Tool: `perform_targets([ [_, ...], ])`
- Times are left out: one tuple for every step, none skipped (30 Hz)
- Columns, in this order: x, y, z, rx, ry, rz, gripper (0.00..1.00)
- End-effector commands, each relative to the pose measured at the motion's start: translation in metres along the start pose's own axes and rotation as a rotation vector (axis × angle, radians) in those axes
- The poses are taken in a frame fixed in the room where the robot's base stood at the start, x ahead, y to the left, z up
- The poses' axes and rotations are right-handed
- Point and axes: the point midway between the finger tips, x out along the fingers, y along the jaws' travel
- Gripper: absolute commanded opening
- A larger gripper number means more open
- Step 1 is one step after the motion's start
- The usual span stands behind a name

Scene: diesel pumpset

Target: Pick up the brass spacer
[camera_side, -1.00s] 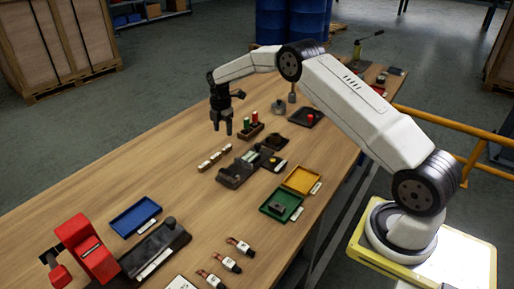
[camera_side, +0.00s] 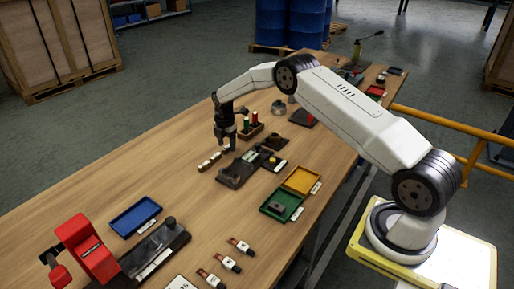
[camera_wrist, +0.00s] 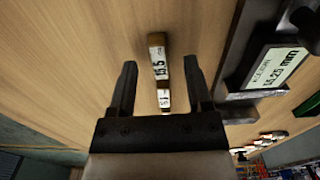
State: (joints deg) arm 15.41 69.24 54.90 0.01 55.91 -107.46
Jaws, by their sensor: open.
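Small brass-brown pieces with white labels, which look like spacers (camera_side: 209,161), lie in a short row on the wooden table in the side view. In the wrist view, one such spacer (camera_wrist: 157,42) shows between and just beyond my fingertips, its label reading about 15.5. Another labelled piece (camera_wrist: 164,98) lies nearer the palm and is partly hidden by my gripper. My gripper (camera_wrist: 160,64) is open and empty, pointing down, its fingers on either side of the row. In the side view, my gripper (camera_side: 227,146) is low at the right end of the row. I cannot tell the exact height gap.
A dark fixture (camera_side: 234,176) with a digital readout (camera_wrist: 273,68) stands close to the right of the row. A wooden rack with red and green pieces (camera_side: 250,132) stands behind. Blue (camera_side: 134,216), green (camera_side: 277,207) and yellow (camera_side: 302,180) trays lie nearer. The table left of the row is clear.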

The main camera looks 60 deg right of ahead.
Motion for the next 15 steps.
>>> perform_targets([
  [0.0050, 0.0003, -0.0002, -0.001, 0.000, 0.001, 0.64],
  [0.0073, 0.0004, -0.0002, -0.001, 0.000, 0.001, 0.64],
  [0.0096, 0.0004, -0.0002, -0.001, 0.000, 0.002, 0.64],
  [0.0107, 0.0005, -0.0003, -0.001, 0.000, 0.002, 0.64],
  [0.0114, 0.0005, -0.0002, -0.001, 0.000, 0.002, 0.64],
  [0.0120, 0.0006, -0.0002, -0.001, 0.000, 0.003, 0.64],
  [0.0122, 0.0006, -0.0002, -0.001, 0.000, 0.003, 0.64],
  [0.0122, 0.0006, -0.0002, -0.001, 0.000, 0.003, 0.64],
  [0.0121, 0.0006, -0.0002, -0.001, 0.000, 0.003, 0.64],
  [0.0121, 0.0006, -0.0002, -0.001, 0.000, 0.003, 0.64],
  [0.0120, 0.0006, -0.0002, -0.001, 0.000, 0.003, 0.64],
  [0.0120, 0.0006, -0.0002, -0.001, 0.000, 0.003, 0.64],
  [0.0120, 0.0006, -0.0002, -0.001, 0.000, 0.003, 0.64],
  [0.0120, 0.0006, -0.0002, -0.001, 0.000, 0.003, 0.64],
  [0.0120, 0.0005, -0.0002, -0.001, 0.000, 0.002, 0.64],
])
